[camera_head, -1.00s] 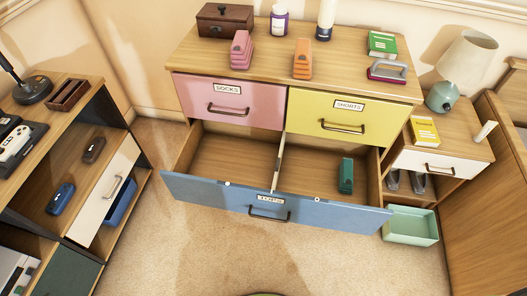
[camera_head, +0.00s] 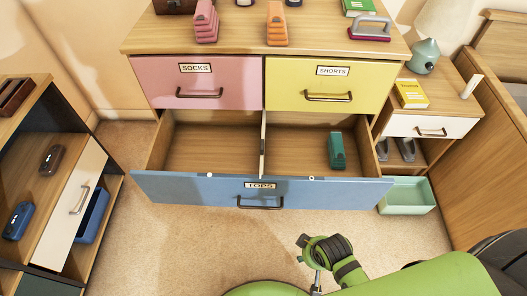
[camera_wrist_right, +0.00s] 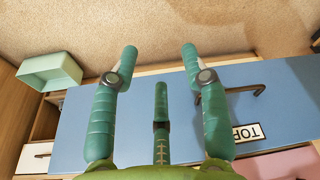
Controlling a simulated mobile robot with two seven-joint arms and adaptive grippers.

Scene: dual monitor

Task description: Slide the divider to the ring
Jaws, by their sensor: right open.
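The open blue TOPS drawer (camera_head: 155,188) is pulled out below the pink and yellow drawers. A thin pale divider (camera_head: 263,146) stands front to back inside it, near the middle. Two small light marks sit on the drawer's front rim: a ring-like one (camera_head: 311,178) right of the divider and a dot (camera_head: 209,175) left of it. A green block-like object (camera_head: 336,150) stands in the right compartment. My right gripper (camera_head: 318,262) is in front of the drawer, clear of it; in the right wrist view (camera_wrist_right: 160,56) its fingers are spread and empty. My left gripper is out of view.
The drawer's dark handle (camera_head: 260,202) sticks out in front. A mint bin (camera_head: 407,196) lies on the floor at right, by the nightstand (camera_head: 440,127). A shelf unit (camera_head: 72,210) stands at left. The carpet in front is clear.

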